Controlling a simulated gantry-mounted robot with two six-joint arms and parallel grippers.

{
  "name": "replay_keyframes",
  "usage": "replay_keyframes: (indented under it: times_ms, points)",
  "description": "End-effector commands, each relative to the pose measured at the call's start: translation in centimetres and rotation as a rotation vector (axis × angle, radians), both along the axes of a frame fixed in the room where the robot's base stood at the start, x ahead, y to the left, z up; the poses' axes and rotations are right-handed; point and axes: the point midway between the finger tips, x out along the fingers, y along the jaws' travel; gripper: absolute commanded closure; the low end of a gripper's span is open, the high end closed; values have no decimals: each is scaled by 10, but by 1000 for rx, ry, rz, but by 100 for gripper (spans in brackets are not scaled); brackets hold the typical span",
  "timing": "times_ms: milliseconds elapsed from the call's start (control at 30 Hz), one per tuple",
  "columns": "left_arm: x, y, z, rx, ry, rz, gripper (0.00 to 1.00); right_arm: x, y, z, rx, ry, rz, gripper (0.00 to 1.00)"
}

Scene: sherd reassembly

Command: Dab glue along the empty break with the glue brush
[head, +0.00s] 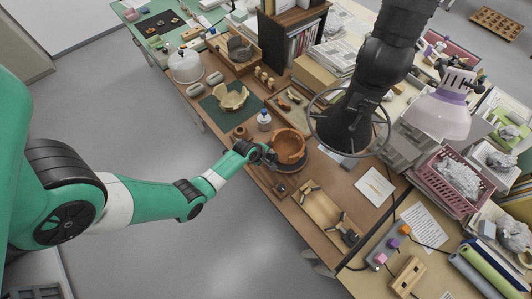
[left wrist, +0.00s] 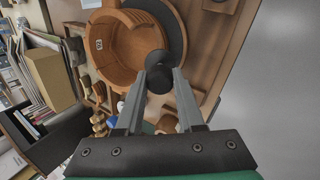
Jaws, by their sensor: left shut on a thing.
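An orange-brown pot (head: 290,145) stands on a dark round turntable (head: 285,168); its open mouth shows in the left wrist view (left wrist: 115,62). Its rim looks uneven, but I cannot clearly make out the empty break or any glue. My left gripper (head: 264,153) is beside the pot, low at its left side. In the left wrist view its fingers (left wrist: 159,78) are shut on a dark round knob (left wrist: 160,76) at the turntable's edge. A small bottle with a blue cap (head: 264,121) stands behind the pot. I cannot pick out the glue brush. My right gripper is out of view.
A wooden tray (head: 311,208) lies in front of the pot. A green mat (head: 212,115) carries a pale sherd vessel behind it. A dark ringed lamp-like fixture (head: 352,118) hangs right of the pot. A white sheet (head: 375,187) lies at the right.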

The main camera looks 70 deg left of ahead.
Motion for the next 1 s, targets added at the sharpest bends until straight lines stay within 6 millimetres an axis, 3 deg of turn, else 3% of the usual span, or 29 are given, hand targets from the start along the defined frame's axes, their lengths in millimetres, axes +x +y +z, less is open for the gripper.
replay_keyframes:
  times_ms: [100,467,1000]
  points:
    - [4,-8,-2,-4,0,-3,100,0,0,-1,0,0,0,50]
    - [18,-23,-8,-6,1,-3,100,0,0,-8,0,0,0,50]
    - [12,-24,25,-3,-1,-1,100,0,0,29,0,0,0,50]
